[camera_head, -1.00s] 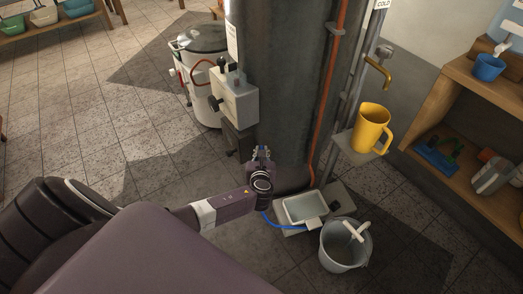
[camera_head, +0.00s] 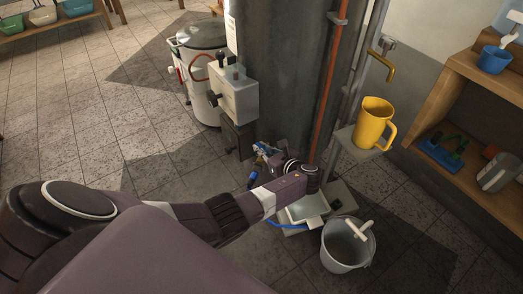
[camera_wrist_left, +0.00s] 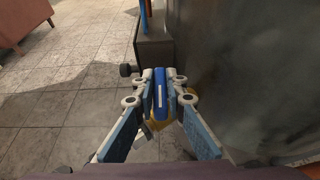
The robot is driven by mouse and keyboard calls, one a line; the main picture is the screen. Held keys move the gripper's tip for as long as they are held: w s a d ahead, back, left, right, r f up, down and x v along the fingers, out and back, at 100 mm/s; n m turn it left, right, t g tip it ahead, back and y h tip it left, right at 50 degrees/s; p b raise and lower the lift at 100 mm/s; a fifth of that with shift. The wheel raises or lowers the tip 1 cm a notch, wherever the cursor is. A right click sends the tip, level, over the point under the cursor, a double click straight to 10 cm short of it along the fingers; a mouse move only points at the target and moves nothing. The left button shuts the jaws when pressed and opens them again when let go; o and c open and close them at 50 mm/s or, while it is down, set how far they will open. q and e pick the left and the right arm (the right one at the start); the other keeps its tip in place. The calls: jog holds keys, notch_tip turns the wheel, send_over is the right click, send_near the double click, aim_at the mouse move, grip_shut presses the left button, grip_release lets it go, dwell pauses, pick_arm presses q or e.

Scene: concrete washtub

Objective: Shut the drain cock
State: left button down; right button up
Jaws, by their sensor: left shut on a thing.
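The drain cock shows in the left wrist view as a blue lever (camera_wrist_left: 160,92) with a brass-coloured body (camera_wrist_left: 156,124) partly hidden below it. My left gripper (camera_wrist_left: 160,84) is shut on the blue lever, with one finger on each side. In the head view my left gripper (camera_head: 259,162) is low beside the big dark metal cylinder (camera_head: 284,80); my own gripper and wrist hide the cock there. My right gripper is in neither view.
A grey control box (camera_head: 233,95) is on the cylinder's left side. A shallow white tray (camera_head: 306,212) and a metal bucket (camera_head: 346,250) stand near my wrist. A yellow jug (camera_head: 373,125) sits on a ledge.

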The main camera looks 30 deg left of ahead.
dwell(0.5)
pick_arm(q)
jog(key=c, duration=2)
grip_release()
jog(key=shift+o, duration=0.2)
jog(key=v, duration=1.2)
jog(key=shift+w, duration=0.15)
